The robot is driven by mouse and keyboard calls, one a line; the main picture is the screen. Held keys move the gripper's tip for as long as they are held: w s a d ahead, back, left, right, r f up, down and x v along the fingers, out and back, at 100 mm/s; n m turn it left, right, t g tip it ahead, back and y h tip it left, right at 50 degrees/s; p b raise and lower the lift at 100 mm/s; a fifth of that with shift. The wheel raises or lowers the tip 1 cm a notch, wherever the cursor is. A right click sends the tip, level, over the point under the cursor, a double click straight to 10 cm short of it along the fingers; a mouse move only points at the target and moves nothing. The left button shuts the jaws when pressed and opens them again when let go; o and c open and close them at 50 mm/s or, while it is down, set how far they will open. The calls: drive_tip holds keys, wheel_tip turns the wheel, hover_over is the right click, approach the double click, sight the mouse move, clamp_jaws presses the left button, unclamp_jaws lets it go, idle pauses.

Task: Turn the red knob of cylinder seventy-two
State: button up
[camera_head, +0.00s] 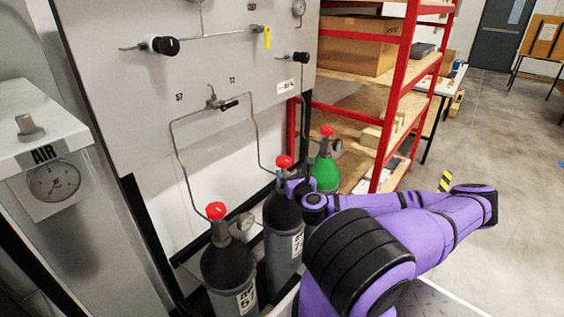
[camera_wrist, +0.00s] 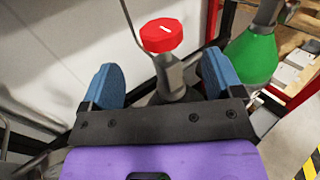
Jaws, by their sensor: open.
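Three gas cylinders with red knobs stand in a row in the head view. The middle dark cylinder (camera_head: 283,240) has a partly hidden label that seems to start with 7. Its red knob (camera_head: 284,162) is on top. My gripper (camera_head: 296,186) is at this cylinder's neck, just below the knob. In the wrist view, a red knob (camera_wrist: 161,36) with a white mark sits on a grey valve stem. My gripper (camera_wrist: 160,64) is open, with its blue fingers on either side of the stem. The knob shows beyond the fingertips, and I see no finger touching it.
A left dark cylinder (camera_head: 228,268) and a right green cylinder (camera_head: 326,173) flank the middle one. The green one also shows close by in the wrist view (camera_wrist: 250,57). A grey panel (camera_head: 215,75) with pipes stands behind. A red-framed shelf (camera_head: 397,95) is at right.

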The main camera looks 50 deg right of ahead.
sight(287, 164)
drive_tip(key=x, duration=0.9)
drive_tip(key=c, duration=0.9)
